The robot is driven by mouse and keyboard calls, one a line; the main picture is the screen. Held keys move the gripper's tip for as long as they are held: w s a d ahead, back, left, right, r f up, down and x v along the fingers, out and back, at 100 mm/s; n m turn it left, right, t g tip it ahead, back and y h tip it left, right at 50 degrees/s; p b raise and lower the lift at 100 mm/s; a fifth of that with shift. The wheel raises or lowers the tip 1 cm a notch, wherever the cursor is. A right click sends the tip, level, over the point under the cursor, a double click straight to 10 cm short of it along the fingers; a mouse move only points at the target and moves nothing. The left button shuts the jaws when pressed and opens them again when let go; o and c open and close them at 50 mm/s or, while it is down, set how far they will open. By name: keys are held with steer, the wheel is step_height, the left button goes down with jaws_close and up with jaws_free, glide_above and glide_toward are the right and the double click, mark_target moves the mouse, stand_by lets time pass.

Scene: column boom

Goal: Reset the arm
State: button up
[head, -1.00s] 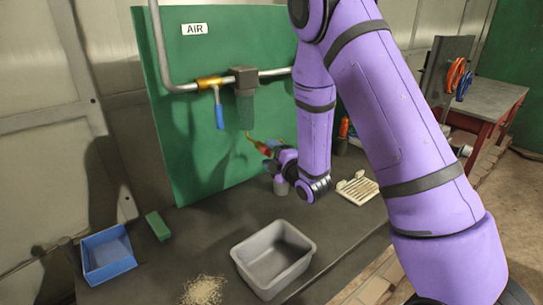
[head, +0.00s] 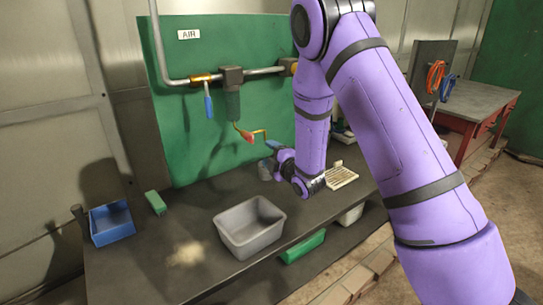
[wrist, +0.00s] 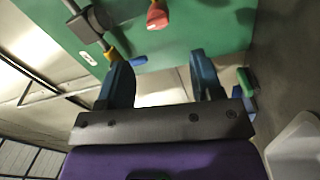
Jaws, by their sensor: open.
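My purple arm reaches in from the right in the head view and bends down in front of the green board (head: 190,130). My gripper (head: 268,155) is at its lower end, above the dark bench (head: 150,255), small and partly hidden by the wrist. In the wrist view my gripper (wrist: 163,75) shows two blue-grey fingers spread well apart, with nothing between them. A red-handled part (head: 246,136) on the pipework is close to the fingers in the head view, and it also shows in the wrist view (wrist: 157,16). I cannot tell whether they touch.
On the bench are a grey bin (head: 249,228), a blue tray (head: 112,224), a green block (head: 155,203), a pale pile (head: 186,254) and a slotted rack (head: 341,177). A green bin (head: 303,246) is below. A blue-handled valve (head: 208,106) hangs from the pipe.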

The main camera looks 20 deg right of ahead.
stand_by(0.4)
steer(key=s+d+r+m+g+h, duration=0.3)
steer(key=s+r+m, duration=0.3)
steer(key=r, duration=0.3)
steer(key=s+d+r+m+g+h, duration=0.25)
steer(key=s+r+m, duration=0.3)
steer(key=r, duration=0.35)
steer(key=s+r+m+g, duration=0.2)
steer(key=s+m+g, duration=0.1)
steer(key=s, duration=1.2)
steer(key=s+d+r+m+g, duration=0.1)
steer(key=s+m+g, duration=0.3)
steer(key=s, duration=1.1)
steer(key=shift+s+d+r+m, duration=0.2)
steer(key=shift+s+r+m, duration=0.1)
steer(key=shift+r+m, duration=0.35)
